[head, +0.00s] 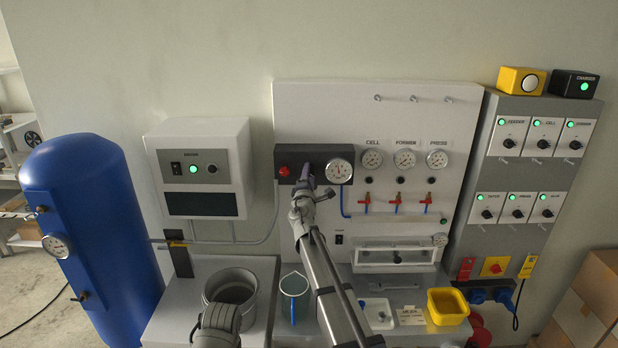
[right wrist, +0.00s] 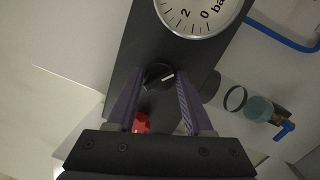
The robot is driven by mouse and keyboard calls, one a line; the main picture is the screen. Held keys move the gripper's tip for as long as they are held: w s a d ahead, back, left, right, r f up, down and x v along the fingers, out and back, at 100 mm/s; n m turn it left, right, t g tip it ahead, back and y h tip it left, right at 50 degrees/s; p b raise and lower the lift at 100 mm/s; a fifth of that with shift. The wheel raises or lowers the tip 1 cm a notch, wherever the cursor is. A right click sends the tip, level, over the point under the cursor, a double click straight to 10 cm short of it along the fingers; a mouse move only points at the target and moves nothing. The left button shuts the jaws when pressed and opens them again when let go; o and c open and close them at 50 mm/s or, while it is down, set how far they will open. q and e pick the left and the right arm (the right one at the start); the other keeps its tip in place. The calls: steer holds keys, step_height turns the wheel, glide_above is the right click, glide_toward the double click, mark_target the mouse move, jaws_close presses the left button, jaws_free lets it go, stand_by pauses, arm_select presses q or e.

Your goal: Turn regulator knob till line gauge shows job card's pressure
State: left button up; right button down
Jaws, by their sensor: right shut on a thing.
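The black regulator knob (right wrist: 158,75) with a white pointer mark sits on the dark regulator block (head: 318,157). My right gripper (head: 307,176) is shut on the knob; in the right wrist view (right wrist: 161,82) its purple fingers lie on either side of it. In the head view the gripper hides the knob. The large white line gauge (head: 340,171) is just right of the gripper; its needle reading is too small to tell. Its lower edge with 0 and 2 shows in the right wrist view (right wrist: 198,14). A small printed card (head: 410,315) lies on the bench, unreadable. My left gripper is not in view.
A red button (head: 283,172) sits left on the block. Three smaller gauges, such as the cell gauge (head: 371,158), and red valves (head: 397,199) are to the right. A yellow bin (head: 447,306) and a jug (head: 294,285) stand on the bench. A blue tank (head: 92,235) is left.

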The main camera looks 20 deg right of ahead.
steer(key=shift+f+n, duration=0.1)
steer(key=shift+n, duration=0.9)
steer(key=shift+c, duration=1.6)
jaws_free()
steer(key=b+v, duration=0.1)
steer(key=v, duration=0.6)
steer(key=shift+s, duration=0.45)
